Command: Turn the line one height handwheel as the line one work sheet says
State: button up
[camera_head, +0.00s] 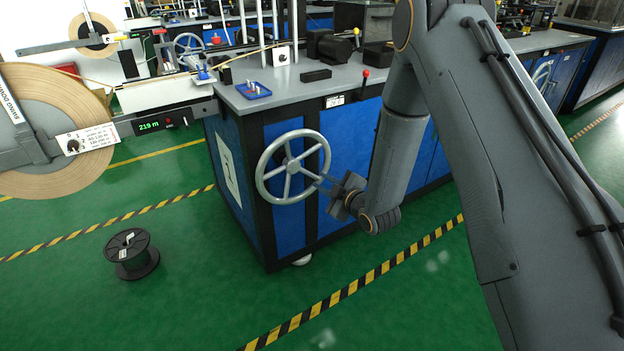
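The grey spoked handwheel (260,170) is on the front of the blue and black cabinet (345,140), near its left corner. A white plate (226,168) with a dark mark, seemingly a 1, is on the cabinet's left side. My gripper (326,185) is at the lower right of the wheel, its fingers pointing left at the rim. The fingers are small and dark here. I cannot tell whether they touch the rim or how far apart they are. No readable work sheet shows.
A black spool (131,252) stands on the green floor at left. A large tape reel (50,110) and a display reading 219 m (150,126) are at upper left. A red-knobbed lever (365,76) stands on the cabinet top. Striped tape (350,290) crosses clear floor in front.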

aim_at(313, 176)
jog(key=x, duration=0.7)
jog(key=shift+w, duration=0.15)
grip_shut()
